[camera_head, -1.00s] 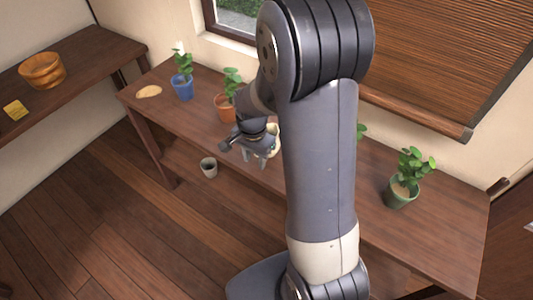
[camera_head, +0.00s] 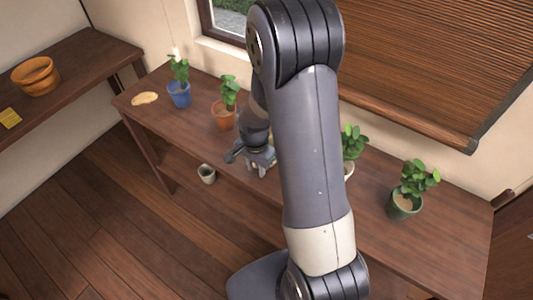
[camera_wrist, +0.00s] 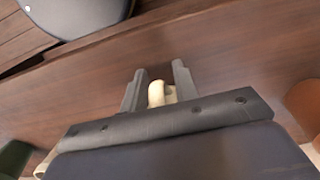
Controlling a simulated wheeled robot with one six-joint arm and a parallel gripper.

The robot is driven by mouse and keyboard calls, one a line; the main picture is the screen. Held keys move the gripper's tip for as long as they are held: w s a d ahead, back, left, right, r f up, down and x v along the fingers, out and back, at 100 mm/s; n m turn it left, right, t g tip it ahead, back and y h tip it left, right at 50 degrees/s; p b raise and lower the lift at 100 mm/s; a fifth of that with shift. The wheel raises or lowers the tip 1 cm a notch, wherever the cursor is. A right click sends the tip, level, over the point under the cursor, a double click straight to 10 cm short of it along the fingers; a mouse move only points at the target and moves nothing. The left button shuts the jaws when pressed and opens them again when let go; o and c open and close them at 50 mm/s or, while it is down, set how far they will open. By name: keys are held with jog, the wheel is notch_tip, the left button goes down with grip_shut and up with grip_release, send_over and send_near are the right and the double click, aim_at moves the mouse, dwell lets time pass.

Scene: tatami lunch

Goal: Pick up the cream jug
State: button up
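The cream jug (camera_wrist: 157,93) shows in the wrist view as a pale rounded part between my two fingers, on the brown wooden table. Most of it is hidden behind my gripper's body. My gripper (camera_wrist: 158,82) is open, with one finger on each side of the pale part. A gap shows on the left; whether either finger touches it I cannot tell. In the head view my gripper (camera_head: 262,167) is low over the front part of the table (camera_head: 375,215), and the jug is mostly hidden by my gripper and arm.
A blue pot (camera_head: 180,95), a terracotta pot (camera_head: 223,116), a cream pot (camera_head: 348,171) and a green pot (camera_head: 403,206) with plants stand along the table. A side shelf (camera_head: 75,70) holds a wooden bucket (camera_head: 36,76).

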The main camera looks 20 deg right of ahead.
grip_shut()
jog(key=shift+r, duration=0.2)
dwell(0.5)
